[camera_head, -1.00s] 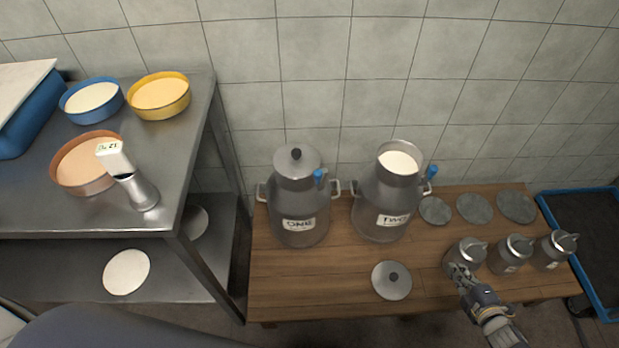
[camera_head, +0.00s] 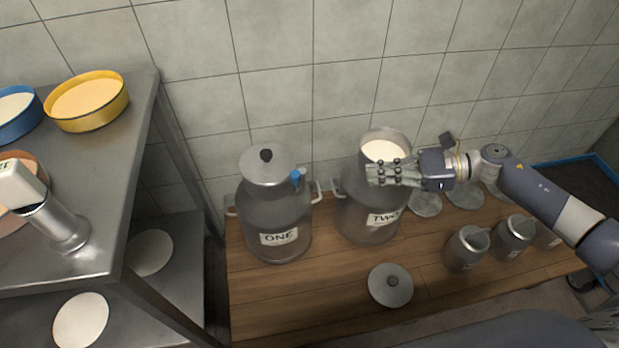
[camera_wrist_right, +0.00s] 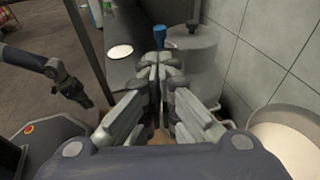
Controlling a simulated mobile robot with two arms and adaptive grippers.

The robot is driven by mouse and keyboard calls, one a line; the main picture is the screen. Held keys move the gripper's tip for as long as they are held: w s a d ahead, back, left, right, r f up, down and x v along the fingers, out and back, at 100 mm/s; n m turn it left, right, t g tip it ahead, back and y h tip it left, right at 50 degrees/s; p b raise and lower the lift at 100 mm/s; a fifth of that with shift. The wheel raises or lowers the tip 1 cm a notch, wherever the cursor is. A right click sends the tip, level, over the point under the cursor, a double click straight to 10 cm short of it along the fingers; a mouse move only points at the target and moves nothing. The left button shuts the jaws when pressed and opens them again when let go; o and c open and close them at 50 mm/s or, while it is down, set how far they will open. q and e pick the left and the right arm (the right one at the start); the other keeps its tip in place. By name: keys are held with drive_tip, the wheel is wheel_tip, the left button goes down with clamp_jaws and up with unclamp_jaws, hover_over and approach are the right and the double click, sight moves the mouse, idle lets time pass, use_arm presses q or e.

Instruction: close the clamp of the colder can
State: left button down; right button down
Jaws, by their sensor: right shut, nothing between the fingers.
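Can ONE (camera_head: 275,218) stands on the wooden bench with its lid (camera_head: 267,165) on; its blue clamp handle (camera_head: 296,180) sticks up at the right of its neck. Can TWO (camera_head: 366,214) stands beside it, open, with white milk (camera_head: 385,151) inside. Can TWO's blue clamp is hidden. My right gripper (camera_head: 371,175) is shut and empty, in front of can TWO's neck, pointing left. In the right wrist view, can ONE's blue clamp handle (camera_wrist_right: 160,38) shows just beyond the fingertips (camera_wrist_right: 160,60). My left gripper (camera_wrist_right: 82,95) shows at the left there, its jaws unclear.
A loose lid (camera_head: 390,285) lies at the bench's front. Small cans (camera_head: 466,248) and flat discs stand or lie at the right. A metal table (camera_head: 130,130) with a yellow-rimmed pan (camera_head: 87,101) and a thermometer-like device (camera_head: 45,205) is at the left.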

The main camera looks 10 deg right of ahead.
sight(299, 175)
drive_tip(key=shift+a, duration=0.1)
